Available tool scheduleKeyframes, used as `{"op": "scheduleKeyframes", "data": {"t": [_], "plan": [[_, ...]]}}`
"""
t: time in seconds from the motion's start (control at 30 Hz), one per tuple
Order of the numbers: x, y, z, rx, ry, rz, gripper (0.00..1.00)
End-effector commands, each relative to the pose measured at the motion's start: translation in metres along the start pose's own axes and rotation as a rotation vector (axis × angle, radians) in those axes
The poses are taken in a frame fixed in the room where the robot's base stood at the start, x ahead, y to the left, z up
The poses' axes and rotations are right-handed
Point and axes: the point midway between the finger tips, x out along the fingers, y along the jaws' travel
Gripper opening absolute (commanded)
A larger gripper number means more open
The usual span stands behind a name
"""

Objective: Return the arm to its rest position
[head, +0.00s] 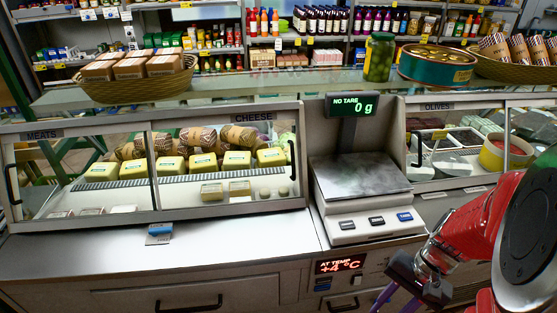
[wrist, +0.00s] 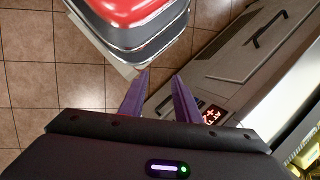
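My gripper (head: 400,280) is low at the right of the head view, in front of the counter and below the scale. In the wrist view my gripper (wrist: 160,88) shows two purple fingers spread apart with nothing between them. Tiled floor and the counter's front lie beyond the fingertips. My red and black arm comes in from the right edge of the head view and hides part of the counter front there.
A scale (head: 362,190) reading 0 g stands on the counter between the meat and cheese case (head: 150,165) and the olives case (head: 470,140). A small blue card (head: 159,234) lies on the bare counter (head: 240,235). A jar (head: 379,57) and baskets stand on the upper shelf.

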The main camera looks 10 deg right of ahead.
Motion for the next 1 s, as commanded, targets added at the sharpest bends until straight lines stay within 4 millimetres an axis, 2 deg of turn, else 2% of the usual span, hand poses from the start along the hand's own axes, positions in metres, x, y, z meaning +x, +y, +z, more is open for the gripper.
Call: {"op": "scheduleKeyframes", "data": {"t": [0.57, 0.77, 1.0], "plan": [[-0.071, -0.052, 0.027, -0.380, 0.331, 0.158, 0.30], [-0.094, -0.074, 0.045, -0.515, 0.439, 0.176, 0.30], [-0.119, -0.103, 0.077, -0.667, 0.557, 0.155, 0.30]]}}
